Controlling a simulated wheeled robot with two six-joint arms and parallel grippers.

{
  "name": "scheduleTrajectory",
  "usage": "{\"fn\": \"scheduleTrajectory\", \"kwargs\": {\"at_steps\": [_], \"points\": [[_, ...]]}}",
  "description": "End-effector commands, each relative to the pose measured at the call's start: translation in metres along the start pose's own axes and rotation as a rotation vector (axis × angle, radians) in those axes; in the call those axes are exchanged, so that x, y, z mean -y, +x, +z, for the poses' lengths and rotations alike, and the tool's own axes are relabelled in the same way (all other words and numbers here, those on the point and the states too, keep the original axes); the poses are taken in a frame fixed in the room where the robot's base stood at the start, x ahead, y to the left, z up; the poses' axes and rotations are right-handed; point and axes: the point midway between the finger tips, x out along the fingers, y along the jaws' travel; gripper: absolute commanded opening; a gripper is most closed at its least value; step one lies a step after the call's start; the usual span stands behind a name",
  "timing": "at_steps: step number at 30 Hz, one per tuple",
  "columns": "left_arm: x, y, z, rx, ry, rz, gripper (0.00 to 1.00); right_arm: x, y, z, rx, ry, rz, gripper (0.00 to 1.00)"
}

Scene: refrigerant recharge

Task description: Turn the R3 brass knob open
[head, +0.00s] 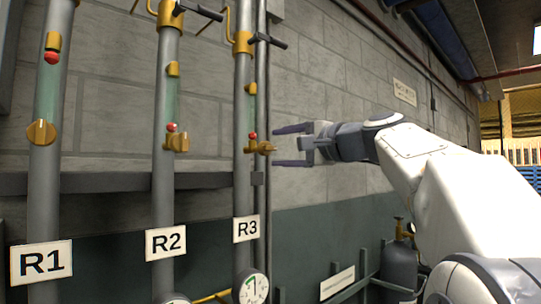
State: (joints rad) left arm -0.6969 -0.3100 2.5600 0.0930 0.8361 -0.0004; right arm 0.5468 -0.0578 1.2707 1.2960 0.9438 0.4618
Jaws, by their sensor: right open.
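The R3 brass knob (265,147) sticks out to the right from the grey R3 pipe, at the foot of its green sight glass (251,108), with a red ball (252,135) just above the knob. The R3 label (246,228) is lower on the same pipe. My right gripper (275,146) is open, its two dark fingers pointing left, one above and one below the level of the knob. The fingertips appear close to the knob; I cannot tell whether they touch it. My left gripper is not in view.
The R2 pipe with its brass knob (177,142) and the R1 pipe with its brass knob (41,132) stand to the left. Black-handled valves (267,40) are above. A gauge (253,289) is below R3. A grey tank (398,268) stands low at the right.

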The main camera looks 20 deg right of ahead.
Motion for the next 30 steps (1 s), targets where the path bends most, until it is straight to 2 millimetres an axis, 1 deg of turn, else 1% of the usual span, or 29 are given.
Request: {"fn": "scheduleTrajectory", "kwargs": {"at_steps": [1,3,6,10,14,26,29,30], "points": [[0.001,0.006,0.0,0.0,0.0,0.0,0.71,-0.003,-0.012,-0.002,-0.006,0.0,-0.002,0.71],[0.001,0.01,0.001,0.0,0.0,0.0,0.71,-0.003,-0.025,-0.002,-0.007,0.0,-0.001,0.71],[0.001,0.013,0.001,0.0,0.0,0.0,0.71,-0.002,-0.039,-0.002,-0.005,0.002,-0.001,0.71],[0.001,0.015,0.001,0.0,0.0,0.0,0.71,-0.001,-0.05,-0.001,-0.003,0.002,0.0,0.71],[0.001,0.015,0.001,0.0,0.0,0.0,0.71,-0.001,-0.053,0.0,0.0,0.002,0.001,0.71],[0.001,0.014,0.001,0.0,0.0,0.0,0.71,-0.001,-0.053,0.0,0.001,0.002,0.001,0.71],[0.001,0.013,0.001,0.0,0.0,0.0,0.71,-0.007,-0.048,0.004,0.012,0.002,0.019,0.71],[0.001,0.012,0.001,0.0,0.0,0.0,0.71,-0.016,-0.042,0.008,0.024,0.001,0.042,0.71]]}}
